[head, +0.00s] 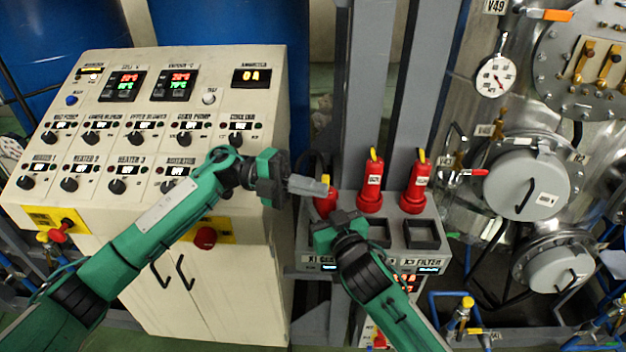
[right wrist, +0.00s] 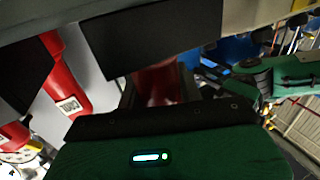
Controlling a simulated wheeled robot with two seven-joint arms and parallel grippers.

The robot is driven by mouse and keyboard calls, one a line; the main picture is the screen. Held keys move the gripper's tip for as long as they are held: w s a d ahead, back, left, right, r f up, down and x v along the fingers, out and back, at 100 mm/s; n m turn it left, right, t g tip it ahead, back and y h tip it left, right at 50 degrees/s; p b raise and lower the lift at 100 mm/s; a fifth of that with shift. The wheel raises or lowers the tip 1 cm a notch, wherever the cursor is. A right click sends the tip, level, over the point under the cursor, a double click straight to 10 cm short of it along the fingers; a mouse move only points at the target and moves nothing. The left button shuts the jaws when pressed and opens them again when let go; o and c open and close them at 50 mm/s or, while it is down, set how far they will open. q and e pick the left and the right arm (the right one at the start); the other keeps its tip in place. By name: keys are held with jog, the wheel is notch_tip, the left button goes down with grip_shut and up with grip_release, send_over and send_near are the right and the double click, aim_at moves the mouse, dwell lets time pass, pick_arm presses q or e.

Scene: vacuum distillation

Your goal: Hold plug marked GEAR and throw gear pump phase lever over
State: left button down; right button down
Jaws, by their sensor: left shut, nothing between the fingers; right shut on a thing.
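Three red plugs with yellow tops stand in a row on a grey socket box (head: 440,262). The leftmost red plug (head: 324,206) is above a plate whose visible letters begin "X1 GE"; the rest is covered. My right gripper (head: 334,222) is shut on this plug, which also shows between the fingers in the right wrist view (right wrist: 158,84). The plug's yellow lever (head: 325,179) stands up at its top. My left gripper (head: 322,188) is shut and empty, its grey fingertips right at the lever; I cannot tell whether they touch.
The middle plug (head: 370,190) and right plug (head: 415,190) stand close by on the right. A control panel (head: 225,75) with knobs and displays fills the left. A grey post (head: 368,80) rises behind the plugs. Steel vessels with valves and a gauge (head: 495,77) stand at right.

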pick_arm(q)
jog(key=v, duration=1)
jog(key=shift+s, duration=0.3)
jog(key=shift+f, duration=0.1)
pick_arm(e)
jog(key=c, duration=0.9)
grip_release()
jog(key=shift+o, duration=0.2)
jog(key=v, duration=1.2)
pick_arm(q)
jog(key=shift+s+f, duration=0.1)
pick_arm(e)
jog(key=shift+d+f, duration=0.1)
jog(key=shift+f, duration=0.05)
